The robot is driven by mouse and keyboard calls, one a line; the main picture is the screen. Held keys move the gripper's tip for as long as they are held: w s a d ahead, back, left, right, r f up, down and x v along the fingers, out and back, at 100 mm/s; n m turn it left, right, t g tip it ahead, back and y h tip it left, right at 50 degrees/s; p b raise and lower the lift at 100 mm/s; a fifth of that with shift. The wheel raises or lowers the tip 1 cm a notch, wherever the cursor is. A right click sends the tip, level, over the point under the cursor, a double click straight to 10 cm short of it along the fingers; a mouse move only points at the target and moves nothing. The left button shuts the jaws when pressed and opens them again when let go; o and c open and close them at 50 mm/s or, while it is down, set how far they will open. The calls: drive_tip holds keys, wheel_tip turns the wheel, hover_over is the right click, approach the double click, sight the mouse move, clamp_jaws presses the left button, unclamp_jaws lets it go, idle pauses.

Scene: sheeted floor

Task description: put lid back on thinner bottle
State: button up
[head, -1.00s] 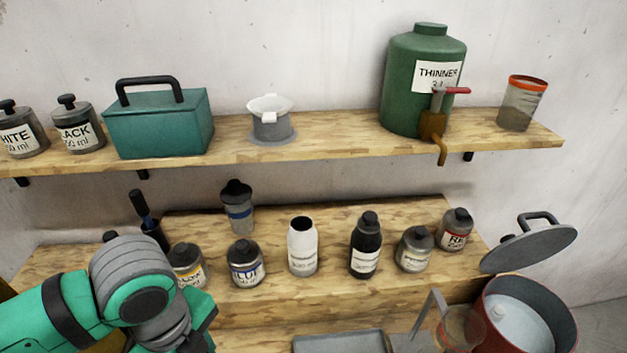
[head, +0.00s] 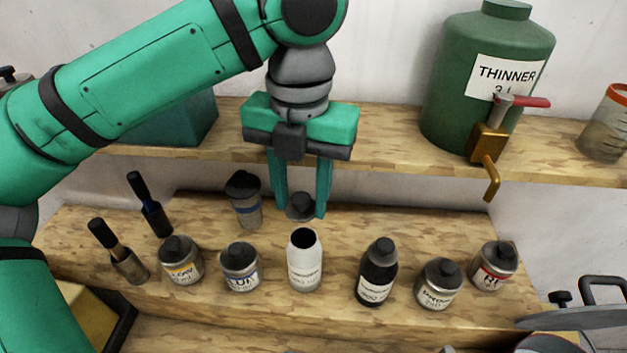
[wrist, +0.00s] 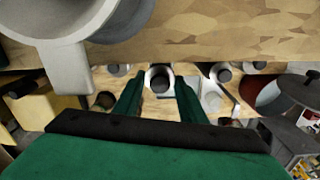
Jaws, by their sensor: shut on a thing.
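The white bottle (head: 304,268) stands upright in the row on the lower wooden shelf, its dark mouth uncovered; its label is too small to read surely. My gripper (head: 302,212) points down and is shut on a small dark grey lid (head: 300,207). The lid shows between the fingertips, just above the bottle's mouth in the head picture and apart from it. How far it is above or behind the mouth I cannot tell. In the wrist view my gripper (wrist: 159,82) frames a pale ring with a dark centre; lid and bottle are hard to separate there.
A black bottle (head: 378,275) and a blue-labelled jar (head: 241,268) flank the white bottle. A shaker-like cup (head: 244,200) stands close left of my fingers. The upper shelf (head: 390,150) is behind my gripper, with the green thinner tank (head: 480,110). A grey vessel (wrist: 60,20) looms near my wrist.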

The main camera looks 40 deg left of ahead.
drive_tip(key=shift+w, duration=0.15)
drive_tip(key=shift+f, duration=3.1)
drive_tip(key=shift+f, duration=0.15)
drive_tip(key=shift+s, duration=0.25)
drive_tip(key=o, duration=1.6)
drive_tip(key=shift+w, duration=0.1)
drive_tip(key=shift+c, duration=0.2)
drive_tip(key=shift+r, duration=3.5)
